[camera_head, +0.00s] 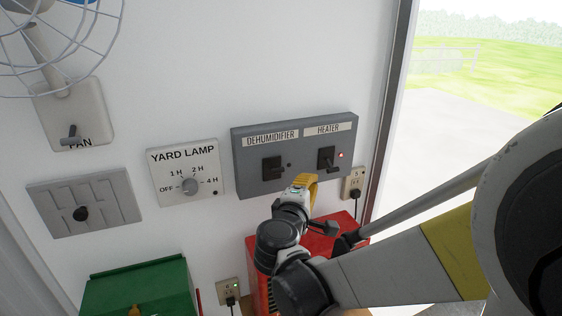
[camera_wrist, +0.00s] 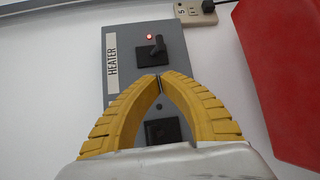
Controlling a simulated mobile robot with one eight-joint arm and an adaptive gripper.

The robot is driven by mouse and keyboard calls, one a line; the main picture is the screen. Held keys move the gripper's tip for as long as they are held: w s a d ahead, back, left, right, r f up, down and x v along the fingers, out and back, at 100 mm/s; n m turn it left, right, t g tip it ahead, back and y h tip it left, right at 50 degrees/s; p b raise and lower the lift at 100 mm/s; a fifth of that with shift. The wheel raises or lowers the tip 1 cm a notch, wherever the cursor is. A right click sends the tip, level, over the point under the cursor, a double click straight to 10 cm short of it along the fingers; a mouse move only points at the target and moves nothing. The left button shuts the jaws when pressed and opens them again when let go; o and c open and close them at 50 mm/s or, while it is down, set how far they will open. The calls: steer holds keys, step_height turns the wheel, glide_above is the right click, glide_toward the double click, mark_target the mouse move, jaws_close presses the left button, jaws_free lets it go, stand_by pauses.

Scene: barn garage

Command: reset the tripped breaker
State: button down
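The grey breaker panel (camera_head: 302,141) on the white wall bears two black switches, labelled DEHUMIDIFIER and HEATER. The HEATER switch (camera_head: 326,158) has a lit red light beside it; the DEHUMIDIFIER light looks dark. In the wrist view the HEATER switch (camera_wrist: 152,52) lies just beyond my fingertips, its lever sticking out. The DEHUMIDIFIER switch (camera_wrist: 162,130) shows between my fingers, partly hidden by the gripper. My gripper (camera_wrist: 159,78) has yellow fingers with tips meeting and nothing between them. In the head view my gripper (camera_head: 304,179) is at the panel's lower edge; contact cannot be told.
A red box (camera_head: 325,241) and a green box (camera_head: 140,287) stand below. An outlet with a plug (camera_head: 354,184) is at right.

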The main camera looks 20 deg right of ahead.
mark_target(320, 156)
steer(key=p+x, duration=0.1)
steer(key=x, duration=0.9)
steer(key=shift+p, duration=0.4)
steer(key=shift+s+a+r+n+g+y+p, duration=0.1)
steer(key=shift+r+n+g+y+p, duration=0.1)
steer(key=shift+n+g+p, duration=0.2)
steer(key=shift+s+r+n+g+y+p, duration=0.1)
steer(key=shift+r+n+g+y+p, duration=0.1)
steer(key=shift+n+g+p, duration=0.15)
steer(key=shift+r+n+g+p, duration=0.2)
steer(key=shift+n+g+p, duration=0.2)
steer(key=shift+g, duration=0.45)
steer(key=shift+r+n+g+y, duration=0.15)
steer(key=shift+n+g+y, duration=0.5)
steer(key=shift+g, duration=0.45)
steer(key=shift+r+n+g, duration=0.2)
steer(key=shift+n+g, duration=0.2)
steer(key=shift+g, duration=0.3)
steer(key=shift+r, duration=0.15)
stand_by(0.9)
steer(key=shift+w+r+p, duration=0.1)
steer(key=shift+r+p, duration=0.45)
steer(key=shift+r, duration=0.15)
steer(key=shift+r, duration=0.1)
